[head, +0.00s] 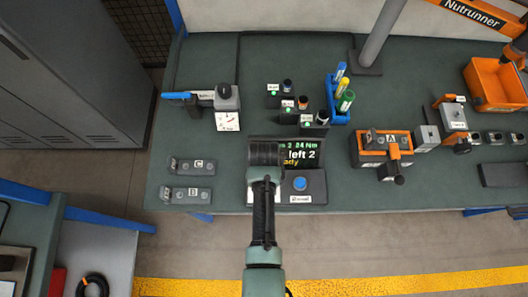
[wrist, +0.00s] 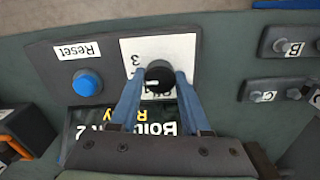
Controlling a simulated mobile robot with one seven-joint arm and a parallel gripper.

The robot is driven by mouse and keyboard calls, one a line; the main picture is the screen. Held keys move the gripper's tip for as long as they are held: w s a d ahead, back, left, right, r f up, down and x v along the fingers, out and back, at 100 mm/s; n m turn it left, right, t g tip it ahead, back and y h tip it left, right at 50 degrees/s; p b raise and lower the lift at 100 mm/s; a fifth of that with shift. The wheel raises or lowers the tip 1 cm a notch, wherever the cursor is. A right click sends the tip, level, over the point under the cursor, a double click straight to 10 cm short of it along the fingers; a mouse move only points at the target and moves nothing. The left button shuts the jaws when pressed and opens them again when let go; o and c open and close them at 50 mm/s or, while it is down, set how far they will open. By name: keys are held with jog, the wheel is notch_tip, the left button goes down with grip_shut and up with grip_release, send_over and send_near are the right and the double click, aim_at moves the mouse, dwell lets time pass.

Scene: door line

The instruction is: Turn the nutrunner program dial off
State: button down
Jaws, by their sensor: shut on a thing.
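The program dial (wrist: 160,72) is a black round knob with a short white mark, on a white label plate (wrist: 185,48) in the wrist view. A "3" shows at the plate's left; the other markings are partly hidden by the knob and fingers. My gripper (wrist: 159,79) has its two blue fingers shut on the knob, one on each side. The white mark points toward the lower left in the wrist view. In the head view my arm covers the dial on the dark control box (head: 316,187).
A blue Reset button (wrist: 87,83) sits beside the dial. The display (head: 308,155) behind it reads "left 2" and "ready", partly covered by my arm. Blocks marked C (head: 193,166) and B (head: 190,195) lie left. An orange fixture (head: 383,147) stands right.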

jog(key=n+p, duration=0.1)
jog(key=n, duration=0.3)
jog(key=shift+r+n, duration=0.1)
jog(key=shift+n, duration=0.2)
jog(key=n+p, duration=0.1)
jog(key=n, duration=0.3)
jog(key=shift+n, duration=0.3)
jog(key=n, duration=0.4)
jog(key=shift+n+p, duration=0.3)
jog(key=shift+p, duration=0.1)
jog(key=shift+n, duration=2.2)
jog(key=shift+c, duration=1.8)
grip_release()
notch_tip(320, 180, up, 13)
